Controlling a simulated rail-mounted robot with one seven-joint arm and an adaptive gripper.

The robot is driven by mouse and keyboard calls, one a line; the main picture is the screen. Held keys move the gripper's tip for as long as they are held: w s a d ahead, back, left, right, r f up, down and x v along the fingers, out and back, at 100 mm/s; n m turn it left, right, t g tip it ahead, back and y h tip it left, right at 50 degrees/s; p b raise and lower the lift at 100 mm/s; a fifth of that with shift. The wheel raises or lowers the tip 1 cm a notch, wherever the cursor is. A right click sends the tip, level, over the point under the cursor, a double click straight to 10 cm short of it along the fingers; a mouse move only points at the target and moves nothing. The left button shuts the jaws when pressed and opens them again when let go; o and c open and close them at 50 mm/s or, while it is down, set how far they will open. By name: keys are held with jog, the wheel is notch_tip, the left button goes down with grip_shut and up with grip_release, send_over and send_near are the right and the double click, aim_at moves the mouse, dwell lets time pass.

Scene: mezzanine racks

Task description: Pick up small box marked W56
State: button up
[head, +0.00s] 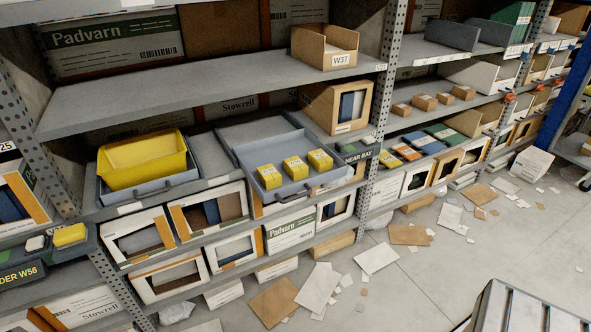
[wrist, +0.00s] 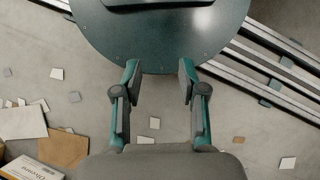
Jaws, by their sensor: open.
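Three small yellow boxes with white labels, a left one (head: 269,176), a middle one (head: 295,168) and a right one (head: 320,160), stand in a pulled-out grey drawer tray (head: 278,190) in the head view. Their marks are too small to read. My gripper (wrist: 160,70) shows only in the wrist view, open and empty above the floor, away from the shelves.
A yellow bin (head: 143,160) sits in another drawer left of the boxes. A cardboard bin marked W37 (head: 324,47) stands on the shelf above. A rack upright (head: 380,120) stands right of the drawer. Cardboard and paper scraps (head: 275,300) litter the floor.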

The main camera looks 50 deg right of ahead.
jog(key=o, duration=1)
